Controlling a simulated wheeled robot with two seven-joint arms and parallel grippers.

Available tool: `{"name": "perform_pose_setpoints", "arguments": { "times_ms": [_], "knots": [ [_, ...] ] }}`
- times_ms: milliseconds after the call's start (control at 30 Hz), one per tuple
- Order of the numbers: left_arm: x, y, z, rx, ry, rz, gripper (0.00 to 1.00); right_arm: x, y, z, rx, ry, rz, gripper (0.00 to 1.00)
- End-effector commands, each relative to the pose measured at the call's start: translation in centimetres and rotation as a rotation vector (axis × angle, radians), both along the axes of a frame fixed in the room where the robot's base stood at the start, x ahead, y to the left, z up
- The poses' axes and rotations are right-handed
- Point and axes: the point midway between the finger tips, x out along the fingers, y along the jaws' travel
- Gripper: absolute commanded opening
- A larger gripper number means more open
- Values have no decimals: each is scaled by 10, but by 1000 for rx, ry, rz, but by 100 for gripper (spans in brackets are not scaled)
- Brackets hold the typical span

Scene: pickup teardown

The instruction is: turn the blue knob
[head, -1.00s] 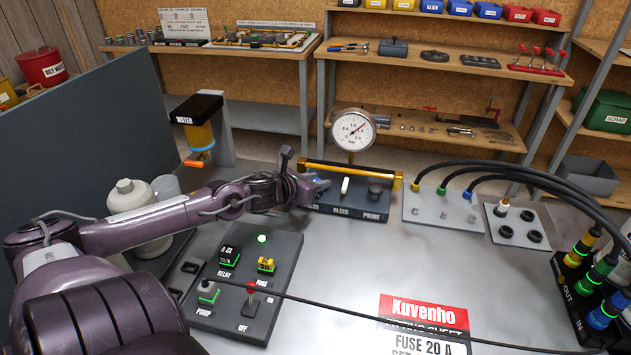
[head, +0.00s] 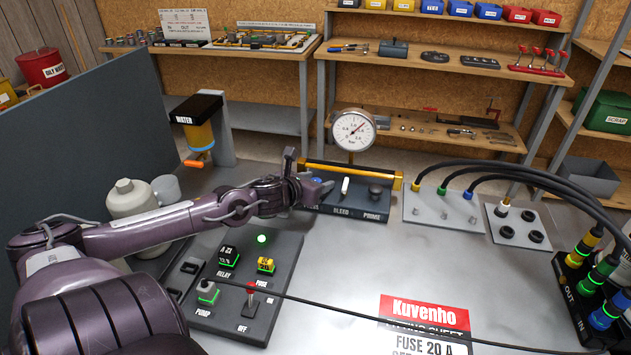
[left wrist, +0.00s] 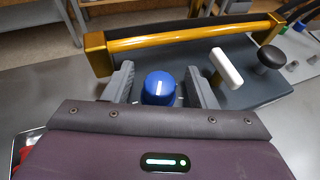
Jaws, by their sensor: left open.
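The blue knob (left wrist: 160,88) sits on the dark panel (left wrist: 240,92) below the yellow bar, at the panel's left end. In the left wrist view my left gripper (left wrist: 160,86) is open, with one finger on each side of the knob. The fingers look apart from the knob, though contact is hard to judge. In the head view my left gripper (head: 305,188) is at the panel's left end, and only a bit of the blue knob (head: 326,186) shows beside it. My right gripper is not in view.
The yellow bar (head: 350,174) runs along the panel's back edge, with a gauge (head: 353,128) behind it. A white lever (head: 345,187) and a black knob (head: 375,191) stand to the right. A switch panel (head: 285,265) lies in front. A thin dark cable crosses the table.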

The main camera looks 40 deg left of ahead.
Motion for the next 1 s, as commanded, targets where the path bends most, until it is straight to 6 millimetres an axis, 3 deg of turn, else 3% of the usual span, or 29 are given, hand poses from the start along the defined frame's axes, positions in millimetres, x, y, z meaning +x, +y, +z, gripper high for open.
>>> {"name": "perform_pose_setpoints", "arguments": {
  "times_ms": [267, 800, 1000],
  "knots": [
    [-11, -2, 3, -2, 3, -1, 51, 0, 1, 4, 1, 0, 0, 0],
    [-66, -10, 27, -3, 1, 0, 51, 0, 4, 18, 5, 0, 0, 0],
    [-72, -10, 30, 0, 1, 0, 51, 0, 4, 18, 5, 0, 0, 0]
  ]
}}
